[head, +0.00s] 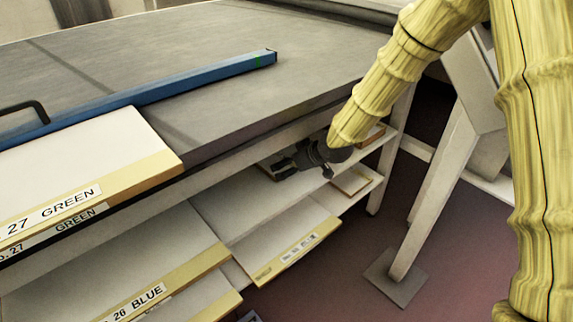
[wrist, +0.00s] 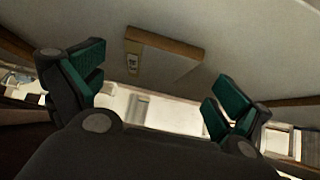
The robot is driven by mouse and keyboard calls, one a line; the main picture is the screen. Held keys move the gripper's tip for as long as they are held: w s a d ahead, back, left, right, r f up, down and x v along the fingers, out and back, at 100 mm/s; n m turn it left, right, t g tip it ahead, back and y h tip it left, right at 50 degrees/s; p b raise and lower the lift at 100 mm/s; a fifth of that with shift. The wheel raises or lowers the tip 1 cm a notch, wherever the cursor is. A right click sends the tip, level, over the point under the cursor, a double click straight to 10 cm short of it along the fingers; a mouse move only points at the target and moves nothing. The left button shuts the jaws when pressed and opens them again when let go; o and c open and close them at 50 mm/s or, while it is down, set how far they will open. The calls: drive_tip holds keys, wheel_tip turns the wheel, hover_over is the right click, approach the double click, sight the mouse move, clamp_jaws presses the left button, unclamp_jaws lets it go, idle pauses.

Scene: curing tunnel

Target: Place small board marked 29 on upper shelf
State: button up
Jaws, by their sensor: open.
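My gripper (head: 283,168) is open, reaching in under the table top over a white shelf. In the wrist view its green-padded fingers (wrist: 154,82) are spread apart with nothing between them. A small cream board (wrist: 165,62) with brown edges and a small label lies beyond the fingers; its number is too blurred to read. In the head view one small board (head: 351,181) lies on the lower shelf at right. Another (head: 372,136) lies higher up near the table leg. I cannot tell which is marked 29.
The grey table top (head: 230,60) carries a blue bar (head: 190,82). Large boards labelled 27 GREEN (head: 90,170) and 26 BLUE (head: 160,270) stick out at left. A labelled board (head: 280,252) projects lower down. A pale support post (head: 430,200) stands right; floor between is clear.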

drive_tip(key=p+v, duration=0.1)
drive_tip(key=v, duration=0.6)
drive_tip(key=shift+s, duration=0.15)
drive_tip(key=shift+d, duration=0.1)
drive_tip(key=s+d+f+m+g+h, duration=0.1)
drive_tip(key=s+d+f+m+g, duration=0.1)
drive_tip(key=s+f, duration=0.8)
drive_tip(key=s+d+f+m+g+h, duration=0.1)
drive_tip(key=s+d+f+m, duration=0.1)
drive_tip(key=s+f, duration=0.85)
drive_tip(key=s+d+f+m+g+h, duration=0.1)
drive_tip(key=s+f, duration=0.3)
drive_tip(key=s, duration=0.4)
drive_tip(key=s+d+f+m+g+h, duration=0.1)
drive_tip(key=s+d+f, duration=0.3)
drive_tip(key=s, duration=0.4)
drive_tip(key=s+d+f+m+g+h, duration=0.1)
drive_tip(key=s+d+f+g, duration=0.1)
drive_tip(key=s+f, duration=0.3)
drive_tip(key=s, duration=0.3)
drive_tip(key=shift+d+f+m, duration=0.25)
drive_tip(key=shift+m, duration=0.05)
